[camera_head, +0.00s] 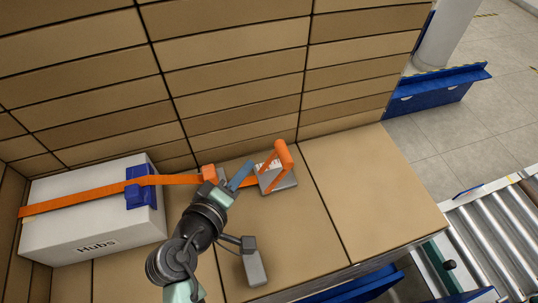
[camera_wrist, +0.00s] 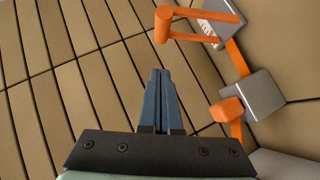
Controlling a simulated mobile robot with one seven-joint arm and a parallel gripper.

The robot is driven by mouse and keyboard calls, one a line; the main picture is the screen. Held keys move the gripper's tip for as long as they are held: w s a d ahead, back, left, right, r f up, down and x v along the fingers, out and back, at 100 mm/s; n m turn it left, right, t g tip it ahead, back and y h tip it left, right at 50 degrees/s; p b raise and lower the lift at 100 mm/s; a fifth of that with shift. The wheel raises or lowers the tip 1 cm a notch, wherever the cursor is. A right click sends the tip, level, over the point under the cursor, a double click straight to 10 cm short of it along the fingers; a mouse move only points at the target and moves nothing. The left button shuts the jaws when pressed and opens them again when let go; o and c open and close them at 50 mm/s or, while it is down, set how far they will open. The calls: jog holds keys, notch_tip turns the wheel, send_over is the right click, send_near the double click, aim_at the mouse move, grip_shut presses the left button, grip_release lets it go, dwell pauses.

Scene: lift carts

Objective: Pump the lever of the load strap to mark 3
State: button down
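The load strap (camera_head: 80,200) is an orange band over a white box marked "Hubs". It runs right to a grey ratchet unit (camera_head: 285,182) with an orange lever (camera_head: 283,152), whose thick handle stands up. In the wrist view the lever's handle (camera_wrist: 162,25) lies just beyond my fingertips, apart from them in the picture. A pale scale plate shows by the ratchet in the head view; its marks are too small to read. My gripper (camera_head: 250,164) has blue fingers, shut together and empty, just left of the lever. The fingers also show in the wrist view (camera_wrist: 160,72).
A second grey block (camera_wrist: 252,95) with an orange knob (camera_wrist: 228,108) sits along the strap. A blue corner guard (camera_head: 140,194) lies under the strap on the white box (camera_head: 95,225). Stacked brown cartons (camera_head: 230,65) form a wall behind. The carton top at right (camera_head: 370,190) is clear.

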aim_at(278, 149)
jog(key=w+d+f, duration=0.1)
jog(key=w, duration=0.1)
jog(key=w+d+f+p, duration=0.1)
jog(key=d, duration=0.1)
jog(key=w+d+f+p, duration=0.1)
jog(key=w, duration=0.1)
jog(key=shift+w+d+f, duration=0.15)
jog(key=shift+w+d, duration=0.15)
jog(key=shift+d, duration=0.1)
jog(key=shift+w+d+f, duration=0.1)
jog(key=shift+d+f, duration=0.15)
jog(key=shift+d, duration=0.05)
